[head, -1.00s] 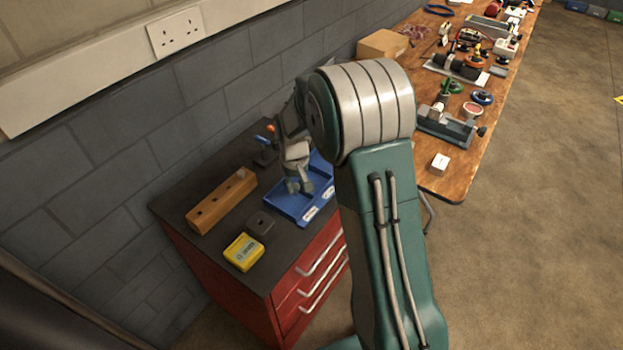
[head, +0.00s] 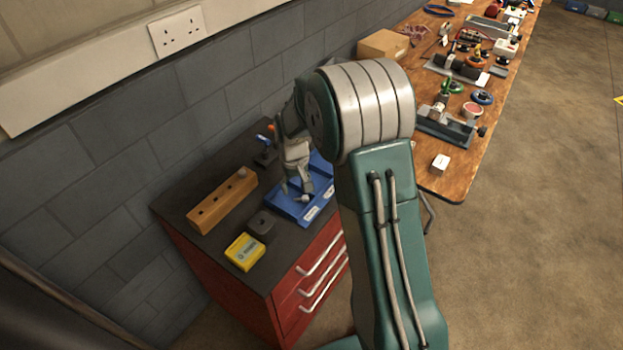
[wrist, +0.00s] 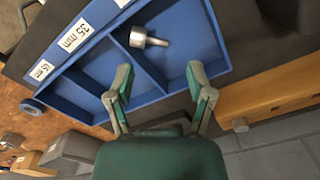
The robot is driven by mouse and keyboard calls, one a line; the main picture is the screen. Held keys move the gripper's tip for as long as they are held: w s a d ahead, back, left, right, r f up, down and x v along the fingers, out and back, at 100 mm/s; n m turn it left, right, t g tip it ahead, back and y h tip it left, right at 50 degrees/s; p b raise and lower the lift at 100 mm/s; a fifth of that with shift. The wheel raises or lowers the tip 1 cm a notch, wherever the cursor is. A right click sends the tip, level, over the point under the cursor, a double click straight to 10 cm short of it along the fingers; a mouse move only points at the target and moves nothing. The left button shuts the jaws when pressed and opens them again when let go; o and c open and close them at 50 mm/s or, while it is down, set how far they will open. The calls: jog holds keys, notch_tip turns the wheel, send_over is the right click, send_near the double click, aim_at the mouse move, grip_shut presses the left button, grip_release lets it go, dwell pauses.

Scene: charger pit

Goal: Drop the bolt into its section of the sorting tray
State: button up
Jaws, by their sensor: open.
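The metal bolt (wrist: 146,38), with a wide round head and a short shank, lies on its side in a section of the blue sorting tray (wrist: 190,12) in the wrist view. A divider separates this section from the one beside it, and a cut-off white label is on the rim nearby. The bolt (head: 305,198) also shows as a small pale shape in the tray (head: 287,212) in the head view. My gripper (wrist: 154,86) is open and empty, its fingers apart over the tray and clear of the bolt. In the head view my gripper (head: 296,187) is above the tray.
On the dark top of the red drawer cabinet (head: 215,275) are a wooden block with holes (head: 222,200), a dark grey block (head: 262,222) and a yellow box (head: 245,252). A "25 mm" label (wrist: 74,36) is on the tray rim. A cluttered wooden bench (head: 455,185) stands to the right.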

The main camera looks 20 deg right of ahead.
notch_tip(320, 180, up, 11)
dwell(0.3)
jog(key=shift+r, duration=0.1)
jog(key=s+r+t, duration=0.3)
jog(key=s+r, duration=0.8)
jog(key=s, duration=0.2)
jog(key=s+r+m+t, duration=0.1)
jog(key=s+t, duration=0.1)
jog(key=s, duration=1.2)
jog(key=shift+s+t, duration=0.25)
jog(key=shift+t, duration=0.05)
